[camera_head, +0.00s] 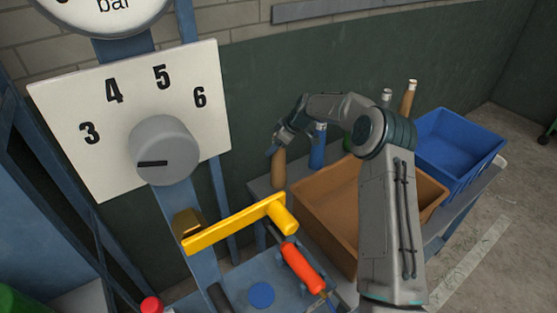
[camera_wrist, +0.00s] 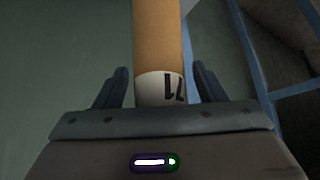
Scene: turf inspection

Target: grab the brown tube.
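A brown tube (camera_head: 279,172) stands upright near the left edge of the grey bench, left of the brown crate. My gripper (camera_head: 273,151) is over its upper end. In the wrist view the brown tube (camera_wrist: 158,42), with a white end band marked with dark digits, lies between the two dark fingers of my gripper (camera_wrist: 160,88). The fingers are apart, with a narrow gap showing on each side of the tube. A second brown tube (camera_head: 408,97) stands at the back right, behind my arm.
A brown crate (camera_head: 318,220) and a blue crate (camera_head: 462,150) stand on the bench. A yellow lever (camera_head: 235,224) and a red-orange handle (camera_head: 302,268) are in front. A dial panel (camera_head: 70,115) is at left.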

